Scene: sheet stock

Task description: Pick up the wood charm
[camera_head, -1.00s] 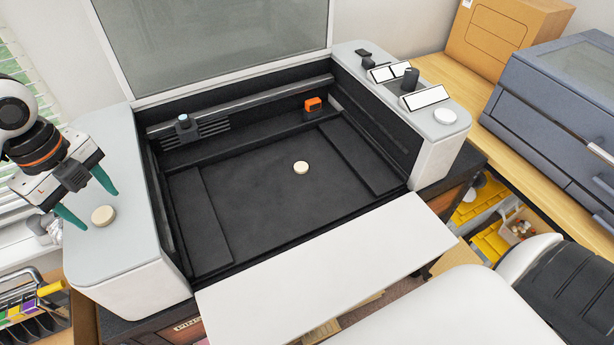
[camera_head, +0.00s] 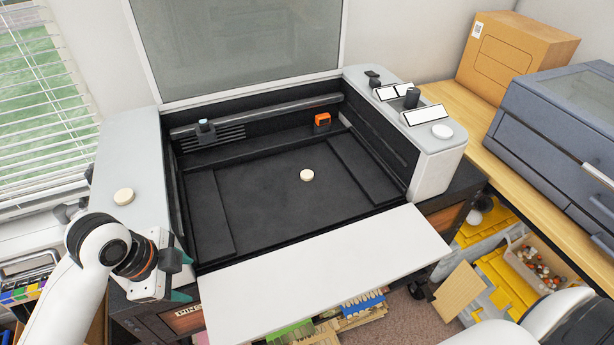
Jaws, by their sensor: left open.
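A small round pale wood disc (camera_head: 306,175), which looks like the wood charm, lies flat on the dark bed (camera_head: 265,195) inside the open machine. A similar pale disc (camera_head: 124,196) sits on the machine's grey left top; I cannot tell whether it is also a charm. My left gripper (camera_head: 184,270), with teal fingertips, is open and empty near the machine's front left corner. It is to the left of and nearer than the disc on the bed, apart from both discs. My right gripper is not in view.
The machine's glass lid (camera_head: 235,45) stands raised and its white front flap (camera_head: 325,252) is folded down. A small orange block (camera_head: 322,119) and a rail with a carriage (camera_head: 205,132) are at the back of the bed. A cardboard box (camera_head: 515,55) stands at the back right.

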